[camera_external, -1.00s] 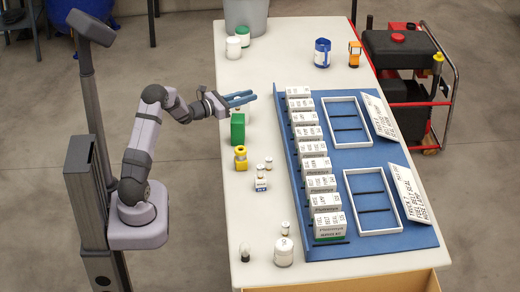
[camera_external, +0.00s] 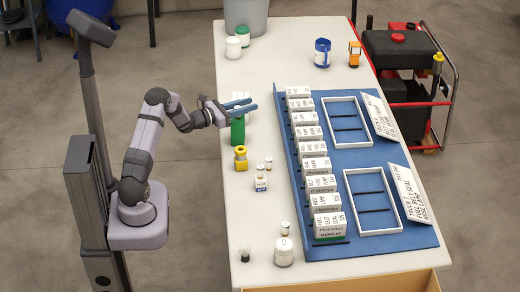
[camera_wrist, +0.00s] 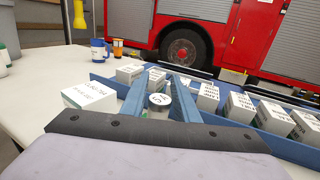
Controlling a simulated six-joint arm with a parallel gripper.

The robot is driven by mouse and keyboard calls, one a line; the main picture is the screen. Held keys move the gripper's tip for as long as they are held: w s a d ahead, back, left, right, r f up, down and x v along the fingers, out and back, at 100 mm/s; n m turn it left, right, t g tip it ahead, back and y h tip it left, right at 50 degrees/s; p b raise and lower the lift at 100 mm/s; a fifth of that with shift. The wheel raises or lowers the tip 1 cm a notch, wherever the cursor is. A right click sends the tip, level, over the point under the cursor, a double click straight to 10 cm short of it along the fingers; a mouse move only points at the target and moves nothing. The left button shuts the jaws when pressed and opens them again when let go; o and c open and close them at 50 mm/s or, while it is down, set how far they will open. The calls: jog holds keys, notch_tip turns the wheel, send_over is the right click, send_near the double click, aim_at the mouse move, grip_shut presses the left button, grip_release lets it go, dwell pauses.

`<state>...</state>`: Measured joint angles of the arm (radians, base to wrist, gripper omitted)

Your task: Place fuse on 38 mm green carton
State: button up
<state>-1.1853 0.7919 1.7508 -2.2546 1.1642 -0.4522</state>
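My gripper (camera_external: 244,105) is above the left side of the table, its two blue fingers apart and pointing right. In the wrist view, a small cylinder with a white lettered top, seemingly the fuse (camera_wrist: 160,101), is between the fingers (camera_wrist: 162,88) and appears to touch both. I cannot make out this cylinder in the external view. The green carton (camera_external: 238,132) stands upright on the table just below my gripper, its top partly covered by the fingers. I cannot tell whether anything touches its top.
A blue tray (camera_external: 357,158) to the right holds a row of white boxes (camera_external: 318,165). A bulb (camera_external: 245,253) and white jar (camera_external: 283,253) stand at the front.

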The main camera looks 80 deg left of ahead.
jog(key=shift+o, duration=0.5)
jog(key=shift+r, duration=0.15)
jog(key=b+v, duration=0.1)
jog(key=v, duration=1.1)
